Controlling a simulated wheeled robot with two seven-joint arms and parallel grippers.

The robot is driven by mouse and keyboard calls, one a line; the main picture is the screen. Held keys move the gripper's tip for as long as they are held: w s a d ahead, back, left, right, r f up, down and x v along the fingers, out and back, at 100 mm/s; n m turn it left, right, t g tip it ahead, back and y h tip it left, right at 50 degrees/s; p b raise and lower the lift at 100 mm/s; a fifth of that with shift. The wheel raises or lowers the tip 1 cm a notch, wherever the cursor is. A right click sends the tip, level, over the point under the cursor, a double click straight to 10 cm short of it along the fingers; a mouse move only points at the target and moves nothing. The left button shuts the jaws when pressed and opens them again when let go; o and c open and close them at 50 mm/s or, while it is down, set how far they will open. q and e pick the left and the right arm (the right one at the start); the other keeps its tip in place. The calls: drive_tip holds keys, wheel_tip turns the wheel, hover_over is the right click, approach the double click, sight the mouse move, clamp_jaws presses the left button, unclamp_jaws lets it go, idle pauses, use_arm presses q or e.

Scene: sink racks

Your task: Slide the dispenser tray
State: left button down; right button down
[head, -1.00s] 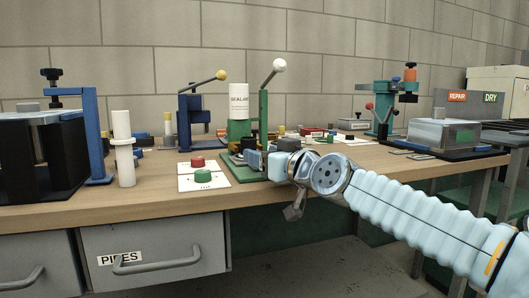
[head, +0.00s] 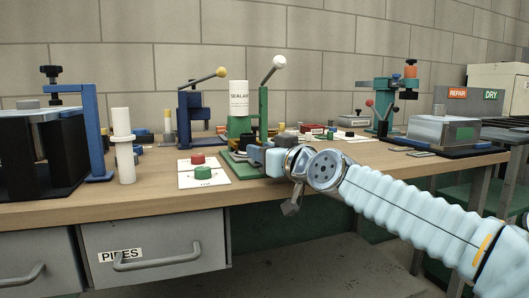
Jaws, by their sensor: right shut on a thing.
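The dispenser (head: 239,126) is a green stand with a white bottle labelled SEALANT (head: 239,98) and a lever with a white ball (head: 279,62). It stands near the middle of the workbench. A green base plate (head: 236,172) with small dark parts lies at its foot; I take this to be the tray area, but my gripper hides much of it. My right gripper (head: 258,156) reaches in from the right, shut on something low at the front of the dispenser. The held part is mostly hidden by the fingers. My left gripper is not in view.
White cards with a red button (head: 197,160) and a green button (head: 203,173) lie left of the dispenser. A blue lever press (head: 193,110) stands behind, a white post (head: 124,148) at left. A grey box (head: 440,132) stands at right. The bench's front edge is close below.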

drive_tip(key=shift+w+a+r, duration=0.1)
drive_tip(key=shift+w+a, duration=0.05)
drive_tip(key=shift+w, duration=0.55)
drive_tip(key=c, duration=0.8)
unclamp_jaws()
drive_tip(key=shift+a, duration=0.1)
drive_tip(key=b+v, duration=0.3)
drive_tip(key=v, duration=1)
drive_tip(key=shift+s+d, duration=0.25)
drive_tip(key=shift+s, duration=0.05)
